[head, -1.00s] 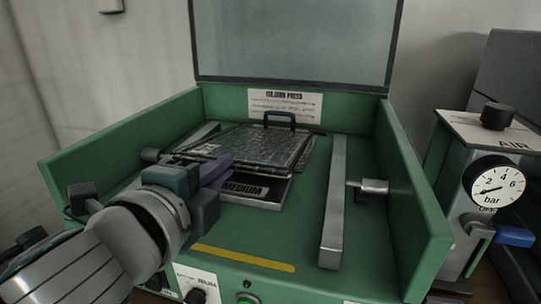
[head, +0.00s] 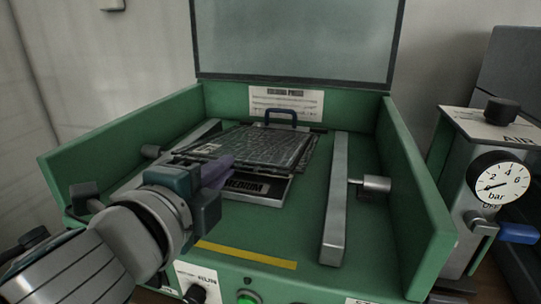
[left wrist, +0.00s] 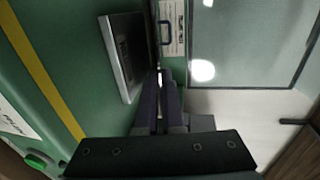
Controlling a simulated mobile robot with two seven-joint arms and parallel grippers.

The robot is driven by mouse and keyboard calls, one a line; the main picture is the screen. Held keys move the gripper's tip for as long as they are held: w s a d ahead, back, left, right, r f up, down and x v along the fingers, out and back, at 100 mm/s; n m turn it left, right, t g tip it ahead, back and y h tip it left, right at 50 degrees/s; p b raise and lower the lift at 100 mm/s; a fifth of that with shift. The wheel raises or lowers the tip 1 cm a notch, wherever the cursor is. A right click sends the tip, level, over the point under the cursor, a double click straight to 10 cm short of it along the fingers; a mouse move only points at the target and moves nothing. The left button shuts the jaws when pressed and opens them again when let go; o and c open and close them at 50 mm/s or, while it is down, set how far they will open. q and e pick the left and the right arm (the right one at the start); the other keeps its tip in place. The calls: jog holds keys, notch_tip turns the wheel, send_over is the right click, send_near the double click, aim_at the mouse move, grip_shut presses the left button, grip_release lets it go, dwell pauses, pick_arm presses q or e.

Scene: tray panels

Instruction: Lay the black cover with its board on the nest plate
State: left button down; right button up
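The black cover (head: 255,147), with a shiny, pale-streaked top, lies roughly level inside the green press in the head view. The nest plate (head: 266,188) is a grey plate with a black MEDIUM label, partly hidden under the cover; it also shows in the left wrist view (left wrist: 126,72). My left gripper (head: 222,168) has its purple fingers at the cover's front left edge and appears shut on it. In the left wrist view its fingers (left wrist: 161,100) are close together, with the cover seen edge-on as a thin dark strip. Whether the cover touches the plate cannot be told.
Grey rails flank the plate; the right rail (head: 337,205) has a round knob (head: 376,184). Green side walls (head: 412,190) bound the press. A blue handle (head: 281,113) stands at the cover's back. The glazed lid (head: 295,40) is up. The floor before the plate is clear.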

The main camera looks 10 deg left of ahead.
pick_arm(q)
jog(key=c, duration=1)
grip_release()
jog(key=shift+o, duration=0.2)
jog(key=s+r, duration=0.2)
jog(key=s, duration=0.7)
jog(key=shift+s+a, duration=0.2)
jog(key=shift+s, duration=0.2)
